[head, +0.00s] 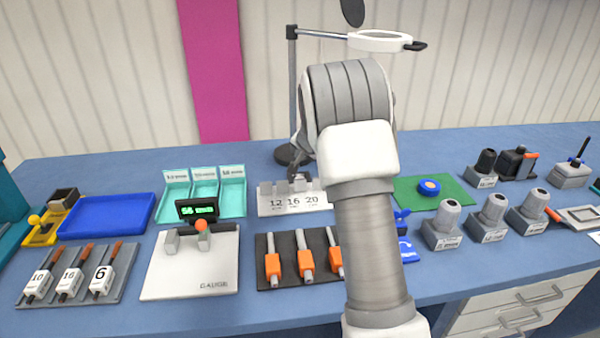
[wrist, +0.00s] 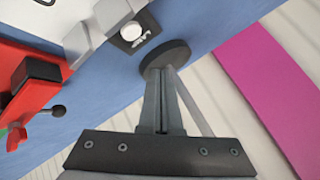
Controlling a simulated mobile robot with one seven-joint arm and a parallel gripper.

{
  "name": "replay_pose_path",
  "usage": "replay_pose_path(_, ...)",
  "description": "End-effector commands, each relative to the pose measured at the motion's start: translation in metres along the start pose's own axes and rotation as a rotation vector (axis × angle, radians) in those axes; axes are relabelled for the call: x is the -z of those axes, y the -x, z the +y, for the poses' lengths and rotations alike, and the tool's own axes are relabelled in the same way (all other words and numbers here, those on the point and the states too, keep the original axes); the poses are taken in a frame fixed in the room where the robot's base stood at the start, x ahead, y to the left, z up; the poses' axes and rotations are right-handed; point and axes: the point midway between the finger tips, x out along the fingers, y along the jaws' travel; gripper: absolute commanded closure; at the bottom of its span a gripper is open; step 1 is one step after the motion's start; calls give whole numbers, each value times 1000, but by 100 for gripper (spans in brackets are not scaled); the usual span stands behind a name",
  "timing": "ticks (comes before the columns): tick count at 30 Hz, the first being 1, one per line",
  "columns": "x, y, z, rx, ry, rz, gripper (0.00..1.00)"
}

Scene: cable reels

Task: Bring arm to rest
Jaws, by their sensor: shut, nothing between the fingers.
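My arm (head: 368,230) rises from the bottom of the head view and bends at a grey and white joint above the middle of the bench. My gripper (wrist: 163,88) shows in the wrist view with its two grey fingers together and nothing between them. Beyond the fingertips is a round dark lamp base (wrist: 165,58). In the head view my gripper is largely hidden behind the arm, so its exact height over the bench is hard to tell.
A magnifier lamp (head: 380,41) stands at the back. The board marked 12, 16, 20 (head: 265,208), a tray of orange-handled tools (head: 265,281) and grey capped blocks (head: 441,233) lie around the arm. A blue tray (head: 107,216) and white gauge plate (head: 190,285) are left.

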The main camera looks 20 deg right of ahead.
Motion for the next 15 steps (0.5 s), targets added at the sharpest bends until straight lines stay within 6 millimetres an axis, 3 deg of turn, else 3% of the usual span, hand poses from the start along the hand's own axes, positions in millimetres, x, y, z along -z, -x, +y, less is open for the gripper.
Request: replay_pose_path(15, 1, 7, -4, 5, 5, -3, 100)
